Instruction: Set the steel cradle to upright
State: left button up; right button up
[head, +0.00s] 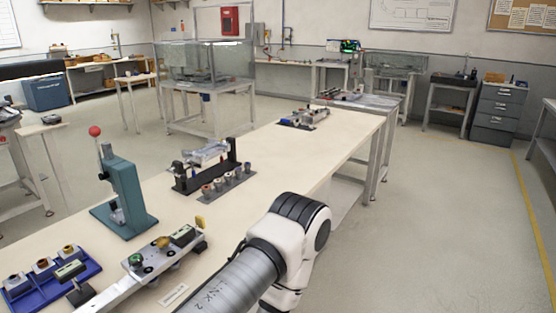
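A silvery steel piece that looks like the cradle (208,153) sits on a black stand (188,181) in the middle of the long bench. It appears tilted, but it is small and its exact angle is hard to tell. A row of several small cylindrical parts (229,183) stands on a dark strip along the near side of the stand. Neither gripper is in view. One of my arm links comes up from the bottom of the head view, to the right of the bench items, and its hand is not visible.
A teal press (125,187) with a red ball handle stands left of the stand. A metal bar fixture (158,259) and a blue tray (52,278) lie nearer. Another fixture (304,118) sits at the far end. The bench (290,158) is clear between it and the stand.

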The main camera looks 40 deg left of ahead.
aim_at(195, 158)
jog(key=i+l, duration=0.1)
jog(key=i, duration=0.45)
jog(key=i+l+u, duration=0.1)
jog(key=i, duration=0.5)
jog(key=i+l, duration=0.15)
jog(key=i, duration=0.4)
jog(key=i+l+u, duration=0.1)
jog(key=i, duration=0.5)
